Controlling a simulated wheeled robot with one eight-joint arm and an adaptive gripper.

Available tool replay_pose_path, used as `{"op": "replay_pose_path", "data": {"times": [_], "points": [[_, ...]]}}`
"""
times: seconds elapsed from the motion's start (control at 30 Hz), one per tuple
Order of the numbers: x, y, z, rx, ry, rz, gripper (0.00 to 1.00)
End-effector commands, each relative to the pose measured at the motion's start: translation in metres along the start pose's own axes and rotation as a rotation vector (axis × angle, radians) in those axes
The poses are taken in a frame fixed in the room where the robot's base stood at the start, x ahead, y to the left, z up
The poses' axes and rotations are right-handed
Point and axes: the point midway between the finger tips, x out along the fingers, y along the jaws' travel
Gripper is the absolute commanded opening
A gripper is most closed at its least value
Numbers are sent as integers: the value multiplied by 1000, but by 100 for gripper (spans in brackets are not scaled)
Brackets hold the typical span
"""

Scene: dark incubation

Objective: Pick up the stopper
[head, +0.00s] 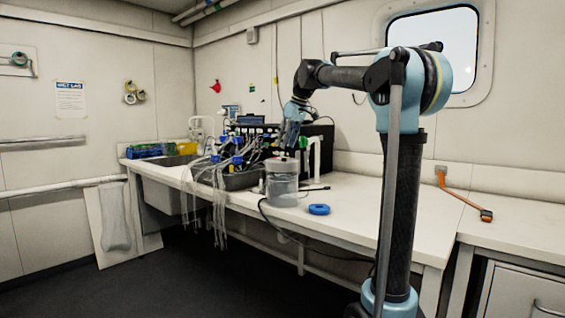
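A flat, round blue piece (319,209) lies on the white bench; it may be the stopper, but I cannot tell for certain. My gripper (288,141) hangs downward above and behind the jar in the picture, in front of the dark equipment. It is well above the blue piece and apart from it. The fingers are small and blend with the background, so their opening is unclear.
A black cable (268,213) runs over the bench edge near the jar. An orange strap-like tool (465,199) lies at the right. The bench right of the blue piece is clear.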

Motion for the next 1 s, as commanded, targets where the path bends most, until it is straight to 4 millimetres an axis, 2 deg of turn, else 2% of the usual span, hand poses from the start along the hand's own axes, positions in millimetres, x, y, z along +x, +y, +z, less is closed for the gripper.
{"op": "replay_pose_path", "data": {"times": [0.3, 0.63, 0.7, 0.8, 0.87, 1.0], "points": [[40, 0, 1, -1, 0, 0, 38], [46, 0, 1, 0, 0, 0, 38], [45, 0, 1, 0, 0, 0, 22], [45, 0, 1, 0, 0, 0, 8], [46, 0, 1, 0, 0, 0, 3], [45, 1, 2, 1, 0, 1, 3]]}}
